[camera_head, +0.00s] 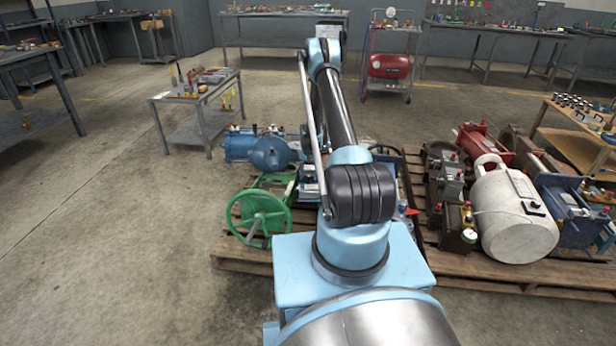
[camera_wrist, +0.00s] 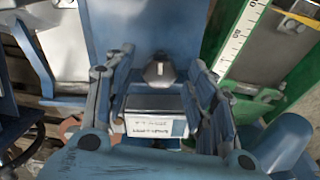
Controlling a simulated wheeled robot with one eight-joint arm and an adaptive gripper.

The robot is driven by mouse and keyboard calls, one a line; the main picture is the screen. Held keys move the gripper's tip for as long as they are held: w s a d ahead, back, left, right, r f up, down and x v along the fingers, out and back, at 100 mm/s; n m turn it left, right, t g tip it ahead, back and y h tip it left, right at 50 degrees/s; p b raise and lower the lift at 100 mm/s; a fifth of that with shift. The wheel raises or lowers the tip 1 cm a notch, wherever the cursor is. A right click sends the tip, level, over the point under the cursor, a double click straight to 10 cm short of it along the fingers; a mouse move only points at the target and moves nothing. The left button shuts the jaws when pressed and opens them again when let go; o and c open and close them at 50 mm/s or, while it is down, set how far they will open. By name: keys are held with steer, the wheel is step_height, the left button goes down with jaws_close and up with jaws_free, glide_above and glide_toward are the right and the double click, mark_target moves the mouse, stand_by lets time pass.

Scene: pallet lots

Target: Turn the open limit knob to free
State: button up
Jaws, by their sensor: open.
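A small grey knob (camera_wrist: 159,72) with a pale pointer mark shows in the wrist view, on a blue unit. A grey box with a white label plate (camera_wrist: 156,127) is just below it in the picture; its lettering is too small to read. My gripper (camera_wrist: 160,59) is open, with one finger on each side of the knob and a visible gap to each. I cannot tell how far the fingertips are from the knob in depth. In the head view my arm hides the knob and gripper.
A green frame with a white scale (camera_wrist: 236,45) stands close on the right in the wrist view. In the head view, a green handwheel (camera_head: 259,217) and blue machinery (camera_head: 262,150) crowd the wooden pallet (camera_head: 240,254).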

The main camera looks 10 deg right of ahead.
steer(key=shift+f, duration=0.15)
steer(key=c, duration=1.1)
